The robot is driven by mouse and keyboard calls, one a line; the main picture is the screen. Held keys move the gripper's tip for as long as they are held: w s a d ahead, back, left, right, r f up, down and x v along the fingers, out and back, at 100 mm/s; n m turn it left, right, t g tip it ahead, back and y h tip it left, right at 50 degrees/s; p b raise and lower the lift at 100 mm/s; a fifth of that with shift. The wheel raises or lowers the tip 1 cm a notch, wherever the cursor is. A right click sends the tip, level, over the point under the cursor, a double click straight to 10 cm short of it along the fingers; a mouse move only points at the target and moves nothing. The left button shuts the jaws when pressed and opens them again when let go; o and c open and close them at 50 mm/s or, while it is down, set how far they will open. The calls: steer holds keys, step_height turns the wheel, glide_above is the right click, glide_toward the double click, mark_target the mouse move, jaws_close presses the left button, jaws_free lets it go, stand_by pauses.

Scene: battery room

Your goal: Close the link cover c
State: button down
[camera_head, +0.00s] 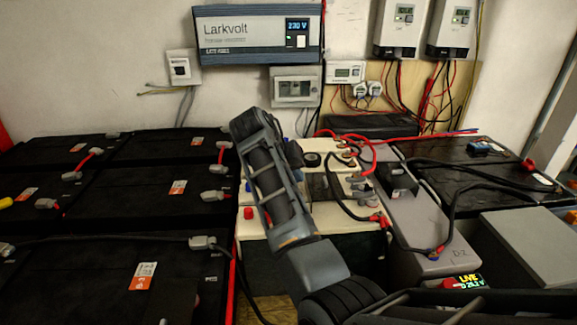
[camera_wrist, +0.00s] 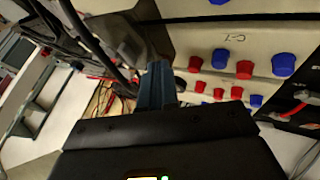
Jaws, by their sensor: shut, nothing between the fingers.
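I cannot pick out link cover c for certain. The cream battery block marked C-1 (camera_wrist: 240,45) fills the upper right of the wrist view, with red and blue terminal caps in rows. The cream block (camera_head: 310,228) also shows in the head view, partly behind my arm. My gripper (camera_wrist: 157,82) is shut and empty; its blue-grey fingers point toward the caps beside the block. In the head view my arm hides the fingertips. A small black open box-shaped part (camera_head: 398,180) sits on the grey block marked D-2 (camera_head: 415,230), right of the cream block.
Black batteries (camera_head: 140,230) with grey and red terminals fill the left. A black battery (camera_head: 480,170) stands at the right. Red and black cables (camera_head: 345,200) loop over the cream block. A Larkvolt inverter (camera_head: 258,35) hangs on the back wall. A grey box (camera_head: 530,240) stands at right.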

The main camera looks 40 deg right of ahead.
mark_target(321, 183)
steer(key=shift+x, duration=1.05)
steer(key=shift+s+d+p, duration=0.15)
steer(key=shift+s+d, duration=0.45)
steer(key=shift+d, duration=0.3)
steer(key=shift+s+d+p, duration=0.15)
steer(key=shift+s+d, duration=0.4)
steer(key=shift+d, duration=0.3)
steer(key=s+d+p, duration=0.1)
steer(key=s+d, duration=0.1)
steer(key=d, duration=0.1)
steer(key=s+d+p, duration=0.2)
steer(key=d, duration=0.1)
steer(key=s+d+p, duration=0.2)
steer(key=d, duration=0.1)
steer(key=shift+s, duration=0.1)
steer(key=shift+s+d, duration=0.2)
steer(key=shift+d, duration=0.1)
